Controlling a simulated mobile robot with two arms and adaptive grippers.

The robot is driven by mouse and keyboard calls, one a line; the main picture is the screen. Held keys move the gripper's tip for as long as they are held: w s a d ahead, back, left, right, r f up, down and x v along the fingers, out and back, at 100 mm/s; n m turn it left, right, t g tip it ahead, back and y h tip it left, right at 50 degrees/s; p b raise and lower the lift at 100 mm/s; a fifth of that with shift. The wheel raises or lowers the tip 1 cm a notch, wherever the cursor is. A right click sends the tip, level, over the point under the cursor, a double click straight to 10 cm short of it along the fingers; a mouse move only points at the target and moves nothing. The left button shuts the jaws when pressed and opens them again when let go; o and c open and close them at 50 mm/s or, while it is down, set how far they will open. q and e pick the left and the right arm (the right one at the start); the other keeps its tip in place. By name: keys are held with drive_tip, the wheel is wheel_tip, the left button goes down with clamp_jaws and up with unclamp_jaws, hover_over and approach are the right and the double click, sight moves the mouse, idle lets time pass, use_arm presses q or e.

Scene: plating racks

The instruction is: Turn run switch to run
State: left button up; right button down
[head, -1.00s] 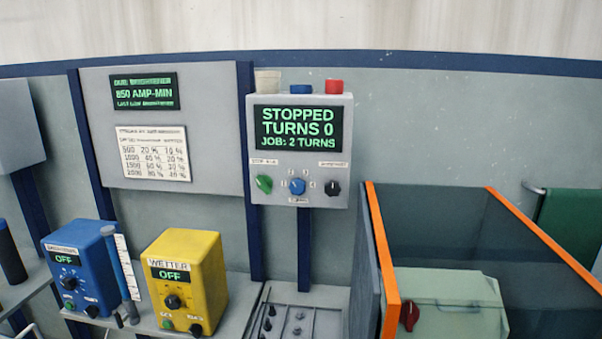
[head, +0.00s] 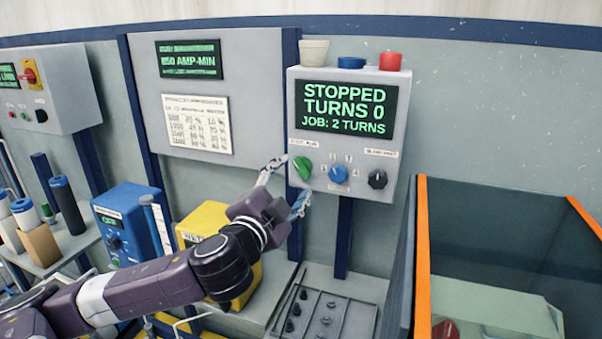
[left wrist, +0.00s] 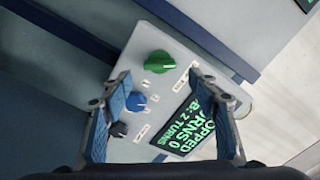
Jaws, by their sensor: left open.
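The run switch is a green knob (head: 303,167) at the lower left of the grey control box (head: 347,188). The box's display (head: 345,107) reads STOPPED, TURNS 0, JOB: 2 TURNS. My left gripper (head: 284,186) is open and empty in front of the box's lower left, close to the green knob. In the left wrist view the green knob (left wrist: 159,62) shows beyond the open fingers (left wrist: 170,95), uncovered and apart from them. The blue knob (head: 338,174) and black knob (head: 377,179) sit to its right. My right gripper is not in view.
A yellow WETTER box (head: 215,219) stands behind my left arm, beside a blue box (head: 128,222). A rack tray (head: 322,318) lies below the control box. An orange-edged tank (head: 422,255) stands at right. A white cup, blue button and red button top the control box.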

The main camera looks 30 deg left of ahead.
sight(300, 170)
use_arm(q)
drive_tip(key=p+x, duration=0.1)
drive_tip(key=x, duration=0.3)
drive_tip(key=shift+w+a+p, duration=0.1)
drive_tip(key=shift+a+p, duration=0.05)
drive_tip(key=shift+p, duration=0.15)
drive_tip(key=shift+w+f, duration=0.1)
drive_tip(key=shift+w, duration=0.4)
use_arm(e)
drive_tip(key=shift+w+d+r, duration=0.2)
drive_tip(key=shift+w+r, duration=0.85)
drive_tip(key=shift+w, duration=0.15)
use_arm(q)
drive_tip(key=shift+a, duration=0.1)
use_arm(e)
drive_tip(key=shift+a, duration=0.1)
use_arm(q)
drive_tip(key=c, duration=0.9)
drive_tip(key=shift+c, duration=1.3)
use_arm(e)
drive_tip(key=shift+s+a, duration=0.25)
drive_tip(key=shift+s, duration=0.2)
